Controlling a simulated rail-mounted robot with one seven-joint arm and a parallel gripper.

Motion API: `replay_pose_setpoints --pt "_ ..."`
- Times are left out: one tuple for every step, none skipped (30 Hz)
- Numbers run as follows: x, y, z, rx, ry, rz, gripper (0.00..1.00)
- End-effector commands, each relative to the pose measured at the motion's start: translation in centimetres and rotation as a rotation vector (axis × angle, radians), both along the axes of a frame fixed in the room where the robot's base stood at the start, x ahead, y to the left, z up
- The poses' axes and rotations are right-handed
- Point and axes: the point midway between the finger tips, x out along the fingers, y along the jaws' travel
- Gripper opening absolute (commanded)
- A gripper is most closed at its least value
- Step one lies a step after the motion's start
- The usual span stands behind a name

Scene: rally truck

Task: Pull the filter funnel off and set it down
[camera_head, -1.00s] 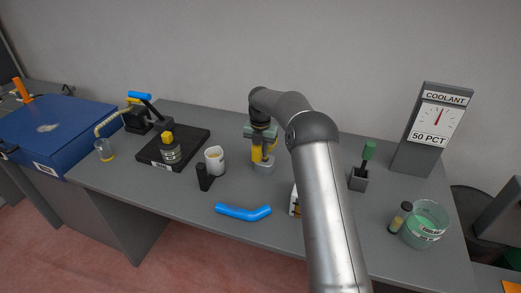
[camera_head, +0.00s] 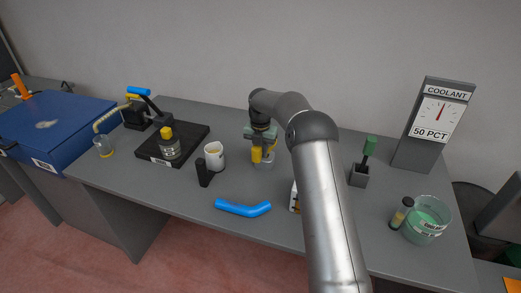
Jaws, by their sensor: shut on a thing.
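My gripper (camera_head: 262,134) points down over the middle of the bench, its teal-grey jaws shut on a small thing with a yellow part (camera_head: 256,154). I take this to be the filter funnel, but its shape is too small and too covered to make out. A pale grey or clear piece shows directly below and beside it, close to the bench top. I cannot tell whether the two touch. My arm comes in from the front right and hides part of the bench behind it.
Left of my gripper are a white cup (camera_head: 214,152), a black upright piece (camera_head: 203,174) and a jar (camera_head: 169,149) on a black tray (camera_head: 193,140). A bent blue tube (camera_head: 242,209) lies in front. Right stand a green-handled tool (camera_head: 369,148), a vial (camera_head: 401,214), a green bowl (camera_head: 425,229) and the coolant gauge (camera_head: 431,132).

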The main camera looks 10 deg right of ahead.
Motion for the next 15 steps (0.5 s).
replay_pose_setpoints --pt "0.0 0.0 -0.2 0.0 0.0 0.0 0.0" --pt "0.0 0.0 -0.3 0.0 0.0 0.0 0.0" --pt "0.0 0.0 -0.4 0.0 -0.001 0.0 0.0" --pt "0.0 0.0 -0.4 0.0 0.0 0.0 0.0" --pt "0.0 0.0 -0.5 0.0 0.0 0.0 0.0" --pt "0.0 0.0 -0.6 0.0 -0.001 0.0 0.0" --pt "0.0 0.0 -0.7 0.0 0.0 0.0 0.0" --pt "0.0 0.0 -0.8 0.0 0.0 0.0 0.0" --pt "0.0 0.0 -0.9 0.0 0.0 0.0 0.0" --pt "0.0 0.0 -1.0 0.0 0.0 0.0 0.0" --pt "0.0 0.0 -1.0 0.0 0.0 0.0 0.0" --pt "0.0 0.0 -1.1 0.0 0.0 0.0 0.0" --pt "0.0 0.0 -1.2 0.0 0.0 0.0 0.0" --pt "0.0 0.0 -1.3 0.0 0.0 0.0 0.0" --pt "0.0 0.0 -1.4 0.0 0.0 0.0 0.0"
